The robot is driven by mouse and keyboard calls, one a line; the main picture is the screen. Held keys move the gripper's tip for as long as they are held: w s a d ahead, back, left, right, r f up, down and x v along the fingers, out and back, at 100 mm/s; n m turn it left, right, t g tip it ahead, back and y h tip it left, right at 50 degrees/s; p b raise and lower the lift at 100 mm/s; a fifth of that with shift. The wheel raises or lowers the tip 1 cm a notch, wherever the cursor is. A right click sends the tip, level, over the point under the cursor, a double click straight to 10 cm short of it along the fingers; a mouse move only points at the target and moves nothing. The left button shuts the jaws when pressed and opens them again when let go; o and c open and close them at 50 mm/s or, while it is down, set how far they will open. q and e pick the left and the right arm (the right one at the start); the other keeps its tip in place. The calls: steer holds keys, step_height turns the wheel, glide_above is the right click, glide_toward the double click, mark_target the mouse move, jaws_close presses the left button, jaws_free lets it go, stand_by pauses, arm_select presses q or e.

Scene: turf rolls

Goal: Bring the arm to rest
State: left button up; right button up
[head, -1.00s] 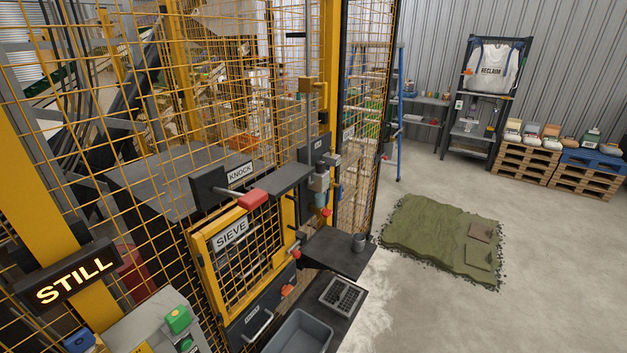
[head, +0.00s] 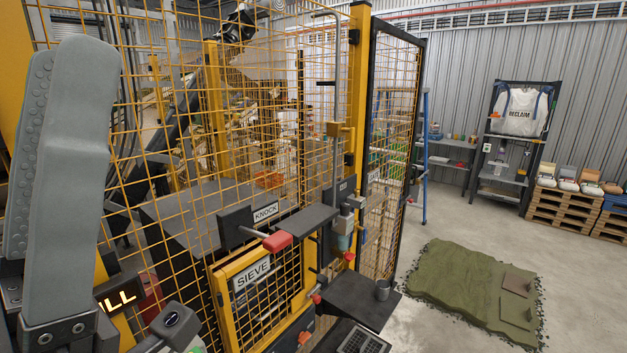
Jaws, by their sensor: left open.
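My left gripper (head: 60,80) fills the left edge of the head view, close to the camera. Its two thick grey fingers point upward, one partly behind the other. It is open, and I see nothing held between the fingers. It is raised in front of the yellow mesh fence and covers part of it. My right gripper is not in view.
The yellow mesh fence (head: 240,110) stands close ahead, with the SIEVE panel (head: 252,272) and a red handle (head: 277,241). The lit sign (head: 120,297) is partly covered. A turf mat (head: 460,285) lies on the open floor at right.

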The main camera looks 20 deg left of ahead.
arm_select(q)
steer(key=w+a+f+n+g+y, duration=0.1)
steer(key=w+f+n+g+y, duration=0.2)
steer(key=w+f+g+y, duration=0.25)
step_height(320, 180, up, 19)
steer(key=w+t+p, duration=0.1)
steer(key=t+p, duration=0.1)
steer(key=p, duration=1.6)
steer(key=shift+w+r, duration=0.1)
